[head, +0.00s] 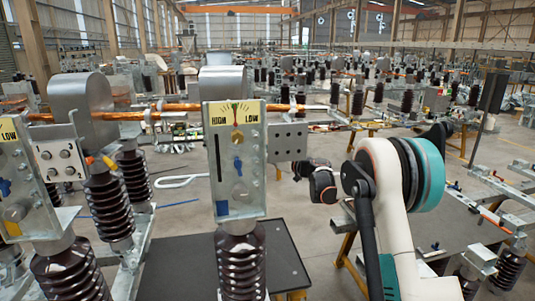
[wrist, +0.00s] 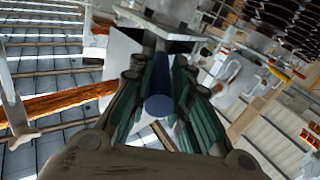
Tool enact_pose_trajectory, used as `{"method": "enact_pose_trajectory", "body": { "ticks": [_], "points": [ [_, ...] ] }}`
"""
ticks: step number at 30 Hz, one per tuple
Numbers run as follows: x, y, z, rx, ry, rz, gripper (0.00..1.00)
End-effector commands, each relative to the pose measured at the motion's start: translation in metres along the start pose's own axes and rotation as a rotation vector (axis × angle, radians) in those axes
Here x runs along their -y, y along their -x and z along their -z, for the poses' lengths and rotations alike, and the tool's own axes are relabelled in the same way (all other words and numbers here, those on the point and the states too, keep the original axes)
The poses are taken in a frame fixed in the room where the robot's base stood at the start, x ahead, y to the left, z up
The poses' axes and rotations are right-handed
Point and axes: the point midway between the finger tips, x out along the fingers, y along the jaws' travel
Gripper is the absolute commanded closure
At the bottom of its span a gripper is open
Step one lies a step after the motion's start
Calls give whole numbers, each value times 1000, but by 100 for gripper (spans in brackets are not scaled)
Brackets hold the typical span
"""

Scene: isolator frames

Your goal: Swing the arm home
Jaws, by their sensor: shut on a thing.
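In the wrist view my gripper (wrist: 160,68) is shut, its green-padded fingers on either side of a dark blue handle (wrist: 158,105) with a rounded end. What the handle joins is mostly hidden by the fingers. A copper bar (wrist: 62,98) runs to the left of it. In the head view a long copper arm (head: 182,107) lies roughly level across the isolator frame, behind the top of the HIGH/LOW panel (head: 237,190). My wrist shows right of that panel; the fingers cannot be made out there.
A second LOW-marked panel (head: 18,185) and ribbed dark insulators (head: 108,207) stand at the left. A grey plate with holes (head: 288,142) sticks out right of the middle panel, close to my wrist. A dark tabletop (head: 180,262) lies below. More frames fill the hall behind.

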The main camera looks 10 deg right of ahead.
Motion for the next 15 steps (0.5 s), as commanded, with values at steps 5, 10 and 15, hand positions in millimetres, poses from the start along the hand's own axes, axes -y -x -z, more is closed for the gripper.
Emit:
{"method": "enact_pose_trajectory", "body": {
  "ticks": [5, 10, 15],
  "points": [
    [28, -3, 1, 9, -1, -89, 100],
    [49, -6, 4, 19, -1, -181, 100],
    [58, -7, 5, 24, -1, -227, 100]
  ]
}}
